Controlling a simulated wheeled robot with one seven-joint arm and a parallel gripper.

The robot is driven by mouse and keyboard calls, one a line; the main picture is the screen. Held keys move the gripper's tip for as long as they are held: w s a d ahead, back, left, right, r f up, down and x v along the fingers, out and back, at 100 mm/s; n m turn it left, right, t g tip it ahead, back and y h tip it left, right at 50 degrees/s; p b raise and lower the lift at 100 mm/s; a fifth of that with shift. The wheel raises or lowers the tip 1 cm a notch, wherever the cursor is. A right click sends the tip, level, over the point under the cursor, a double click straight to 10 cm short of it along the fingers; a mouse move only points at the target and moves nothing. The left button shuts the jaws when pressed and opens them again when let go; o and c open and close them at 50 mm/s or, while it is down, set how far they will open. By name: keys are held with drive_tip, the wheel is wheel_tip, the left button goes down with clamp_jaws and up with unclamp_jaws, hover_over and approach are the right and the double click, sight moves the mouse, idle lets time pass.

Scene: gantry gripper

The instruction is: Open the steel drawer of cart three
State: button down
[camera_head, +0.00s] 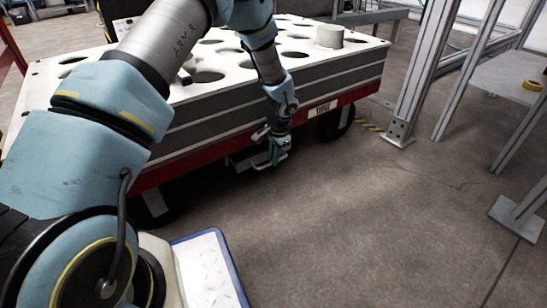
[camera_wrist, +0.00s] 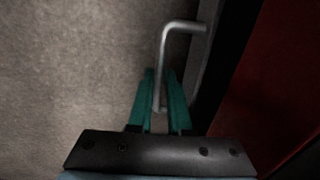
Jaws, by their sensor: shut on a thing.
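The cart (camera_head: 165,190) has a red frame, black wheels and a label reading "THREE" or similar, partly too small to read. Its steel drawer (camera_head: 240,161) hangs under the red frame, partly hidden behind my gripper. The drawer's bent metal handle (camera_wrist: 180,28) shows in the wrist view, running down between my fingers. My gripper (camera_head: 277,158) is at the drawer front, and its teal fingers (camera_wrist: 162,95) are shut on the handle. How far the drawer stands out from the cart is hard to tell.
The cart's white top (camera_head: 300,62) has round holes and one grey cylinder (camera_head: 329,36). Metal frame posts (camera_head: 420,75) stand on the right, with a yellow ring (camera_head: 532,86) on a shelf there. The floor (camera_head: 370,220) in front of the cart is clear.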

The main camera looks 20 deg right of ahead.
drive_tip(key=s+d+p, duration=0.1)
drive_tip(key=s+d, duration=0.1)
drive_tip(key=s, duration=0.8)
drive_tip(key=s+d+p, duration=0.2)
drive_tip(key=s, duration=0.9)
drive_tip(key=shift+s, duration=0.15)
drive_tip(key=c, duration=0.8)
unclamp_jaws()
drive_tip(key=shift+c, duration=0.2)
drive_tip(key=shift+r+p, duration=0.1)
drive_tip(key=shift+p, duration=0.2)
wheel_tip(320, 180, up, 10)
drive_tip(key=s+p, duration=0.2)
drive_tip(key=p, duration=0.3)
drive_tip(key=shift+d+r, duration=0.2)
drive_tip(key=shift+d, duration=0.05)
drive_tip(key=shift+w, duration=0.1)
